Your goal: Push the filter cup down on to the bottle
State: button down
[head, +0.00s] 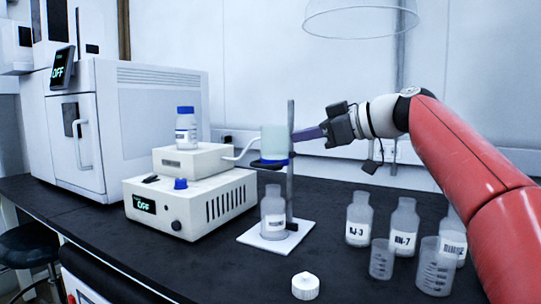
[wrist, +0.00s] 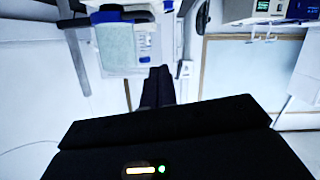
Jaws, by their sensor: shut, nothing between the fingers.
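The filter cup (head: 273,142) is pale and translucent with a blue base, held upright on the stand's rod (head: 290,190). The clear bottle (head: 272,208) stands upright on the white stand base below it, with a visible gap between the bottle's neck and the cup's blue base. My gripper (head: 300,135) is shut and empty, pointing left just right of the cup at about its height. In the wrist view the closed fingers (wrist: 158,75) lie near the cup (wrist: 117,47). Whether they touch the cup or rod, I cannot tell.
A tube runs from the cup to a beige pump unit (head: 191,203) at left, with a blue-capped bottle (head: 186,130) on top. Labelled bottles (head: 359,218) and beakers (head: 382,258) stand at right. A white cap (head: 305,285) lies in front. A clear dome (head: 360,20) hangs above.

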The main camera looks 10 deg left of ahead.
jog(key=shift+w+d+r, duration=0.1)
jog(key=shift+w+r, duration=0.05)
jog(key=shift+r, duration=0.2)
jog(key=p, duration=0.2)
send_over(268, 167)
notch_tip(268, 167, down, 2)
notch_tip(268, 167, down, 4)
jog(key=shift+f+b, duration=0.2)
jog(key=shift+b, duration=0.2)
